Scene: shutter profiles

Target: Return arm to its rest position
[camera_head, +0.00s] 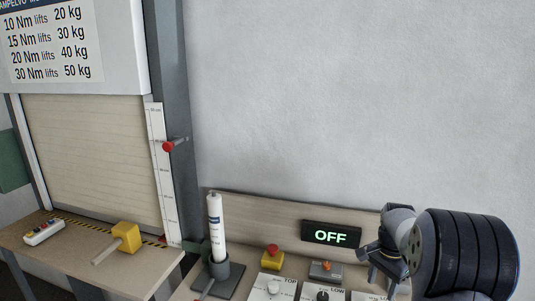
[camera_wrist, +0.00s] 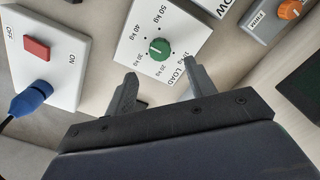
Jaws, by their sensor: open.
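My gripper (camera_wrist: 159,90) shows in the wrist view with its two fingers apart and nothing between them. Just beyond the fingertips is a white panel with a green load knob (camera_wrist: 159,49) and kg marks; the fingers look clear of the knob, though the exact gap is hard to tell. In the head view my arm is at the lower right, with the gripper (camera_head: 372,254) low over the right end of the bench, in front of the OFF display (camera_head: 331,235). The arm hides part of the panels there.
A white switch box with a red rocker (camera_wrist: 37,48) and a blue plug (camera_wrist: 30,98) is beside the gripper. A white tube (camera_head: 216,229) stands in a holder. A yellow-based red button (camera_head: 272,257) and a yellow mallet-like block (camera_head: 126,238) are on benches. The wall above is clear.

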